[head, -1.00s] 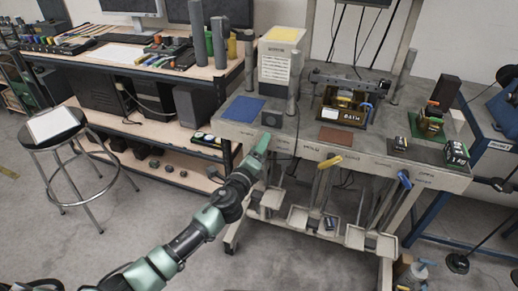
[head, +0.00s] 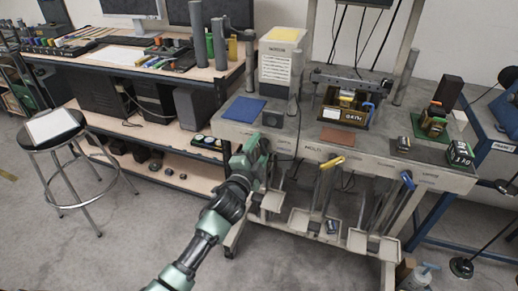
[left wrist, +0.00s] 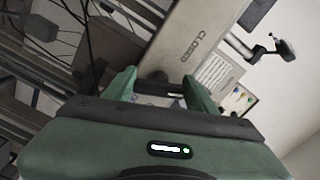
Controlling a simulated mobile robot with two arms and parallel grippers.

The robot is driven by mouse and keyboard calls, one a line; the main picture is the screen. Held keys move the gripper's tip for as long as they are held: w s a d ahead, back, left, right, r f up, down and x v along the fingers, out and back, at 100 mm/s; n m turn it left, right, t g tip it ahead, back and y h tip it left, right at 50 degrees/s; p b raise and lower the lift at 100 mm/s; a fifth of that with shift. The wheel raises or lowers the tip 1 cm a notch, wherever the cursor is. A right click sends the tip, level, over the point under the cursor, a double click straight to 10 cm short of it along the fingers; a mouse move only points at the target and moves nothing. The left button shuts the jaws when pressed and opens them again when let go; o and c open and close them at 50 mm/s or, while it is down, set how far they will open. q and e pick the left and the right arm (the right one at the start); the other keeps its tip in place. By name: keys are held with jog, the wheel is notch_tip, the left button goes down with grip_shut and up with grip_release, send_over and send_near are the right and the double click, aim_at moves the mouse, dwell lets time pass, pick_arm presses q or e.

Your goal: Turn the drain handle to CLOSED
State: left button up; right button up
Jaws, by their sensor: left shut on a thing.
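My left gripper (head: 263,146) is at the left front edge of the grey bench (head: 345,150). In the left wrist view its green fingers (left wrist: 160,85) are shut on a dark piece (left wrist: 158,88), which I take as the drain handle. The gripper hides most of it in the head view. A pale panel (left wrist: 190,35) with the word CLOSED lies just beyond the fingers. Two other levers, one with a yellow grip (head: 332,162) and one with a blue grip (head: 407,180), stand to the right along the bench front. My right gripper is not in view.
A workbench (head: 165,62) with tools stands at the back left. A stool (head: 52,125) with a white sheet is at far left. A blue mat (head: 244,108), a brown mat (head: 338,136) and small boxes lie on the bench. The floor (head: 130,240) at left front is clear.

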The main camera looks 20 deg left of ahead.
pick_arm(q)
jog(key=n, duration=0.4)
jog(key=shift+f, duration=0.15)
jog(key=shift+d+n+p, duration=0.1)
jog(key=shift+n+p, duration=0.2)
dwell(0.3)
jog(key=o, duration=1.4)
jog(key=shift+c, duration=0.2)
jog(key=s, duration=0.7)
jog(key=shift+s, duration=0.4)
